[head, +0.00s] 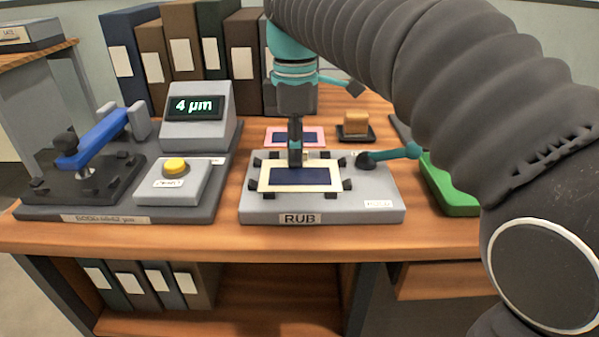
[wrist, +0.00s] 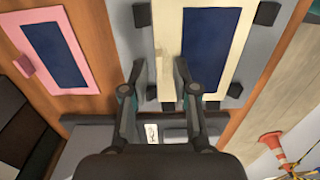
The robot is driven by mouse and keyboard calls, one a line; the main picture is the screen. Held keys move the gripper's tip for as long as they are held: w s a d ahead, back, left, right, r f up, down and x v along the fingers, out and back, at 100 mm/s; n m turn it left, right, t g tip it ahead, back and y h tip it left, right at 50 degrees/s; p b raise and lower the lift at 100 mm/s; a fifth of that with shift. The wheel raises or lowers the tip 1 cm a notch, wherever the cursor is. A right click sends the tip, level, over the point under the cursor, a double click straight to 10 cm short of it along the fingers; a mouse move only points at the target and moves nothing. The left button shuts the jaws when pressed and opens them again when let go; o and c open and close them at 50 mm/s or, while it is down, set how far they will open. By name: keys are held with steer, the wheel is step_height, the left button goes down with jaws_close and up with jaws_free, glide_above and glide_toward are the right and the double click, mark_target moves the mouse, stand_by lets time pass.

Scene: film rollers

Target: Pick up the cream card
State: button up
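The cream card (head: 265,176) has a dark blue middle and lies flat on the grey RUB station (head: 250,211), between small black corner clips. In the wrist view the cream card (wrist: 167,22) carries a raised cream tab (wrist: 165,75) near its left edge. My gripper (head: 296,160) points down over the back part of the card. In the wrist view my gripper (wrist: 161,66) is open, with its fingers on either side of the tab and a visible gap at least on the left. How close the fingertips are to the card's surface is hard to tell.
A pink card (head: 294,137) with a blue middle lies behind the station. A teal handle (head: 398,153) stands at its right. A brown block on a black dish (head: 356,126) is behind. A gauge (head: 198,113) reading 4 µm stands left. Binders line the back.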

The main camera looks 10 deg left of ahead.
jaws_close()
steer(key=shift+r, duration=0.1)
steer(key=shift+r, duration=0.45)
steer(key=r, duration=0.1)
steer(key=r+p, duration=0.1)
steer(key=d+r, duration=0.1)
steer(key=r, duration=0.1)
steer(key=shift+w, duration=0.35)
steer(key=w+d+r+p, duration=0.2)
steer(key=w+d+r, duration=0.3)
steer(key=d, duration=0.4)
steer(key=shift+r, duration=0.5)
